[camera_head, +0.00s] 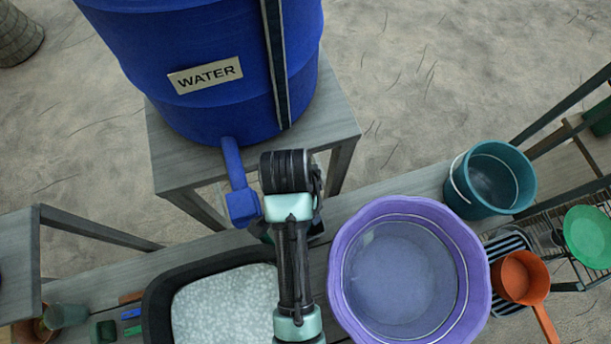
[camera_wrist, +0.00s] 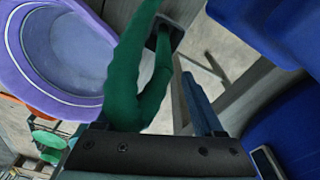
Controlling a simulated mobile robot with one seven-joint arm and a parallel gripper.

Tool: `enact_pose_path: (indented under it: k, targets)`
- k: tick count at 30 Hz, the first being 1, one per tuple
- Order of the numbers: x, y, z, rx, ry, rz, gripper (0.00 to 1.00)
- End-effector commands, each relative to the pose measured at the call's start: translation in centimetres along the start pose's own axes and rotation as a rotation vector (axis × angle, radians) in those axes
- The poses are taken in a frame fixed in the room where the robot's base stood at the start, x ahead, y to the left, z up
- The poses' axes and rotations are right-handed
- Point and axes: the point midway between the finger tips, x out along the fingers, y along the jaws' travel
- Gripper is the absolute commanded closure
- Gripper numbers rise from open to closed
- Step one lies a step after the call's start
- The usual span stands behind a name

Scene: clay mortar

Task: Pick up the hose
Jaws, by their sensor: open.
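The green hose (camera_wrist: 127,80) shows large in the wrist view, close in front of my gripper (camera_wrist: 160,148). Two lengths of it rise from near the gripper's black mount, with a gap between them. The hose's ends are not clear. My gripper is open, and I cannot see the hose clamped in it; whether they touch is unclear. In the head view my wrist hides the gripper and nearly all of the hose. The wrist is beside the blue spigot (camera_head: 240,205) of the blue barrel (camera_head: 225,95) labelled WATER.
A purple basin (camera_head: 478,262) stands right of my arm on the bench, and a black tub (camera_head: 160,295) with speckled grey contents stands left. A teal bucket (camera_head: 492,182), an orange dipper (camera_head: 520,277) and a green dish (camera_head: 590,236) are farther right. The barrel stands on a grey stand (camera_head: 170,165).

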Motion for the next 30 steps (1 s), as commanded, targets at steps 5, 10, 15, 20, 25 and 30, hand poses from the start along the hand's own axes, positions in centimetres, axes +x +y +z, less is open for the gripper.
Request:
enact_pose_path:
  k: [5,10,15,20,25,30]
  targets:
    - [3.4,0.0,0.0,-0.001,-0.001,0.0,0.3]
    - [5.1,-0.2,-0.1,-0.001,0.002,-0.004,0.3]
    - [5.8,-0.3,-0.2,-0.002,0.003,-0.005,0.3]
    - [7.3,-0.7,-0.3,-0.002,0.002,-0.004,0.3]
    - [9.4,-1.0,-0.4,-0.002,0.002,-0.003,0.3]
    - [10.5,-1.0,-0.4,-0.002,0.004,-0.006,0.3]
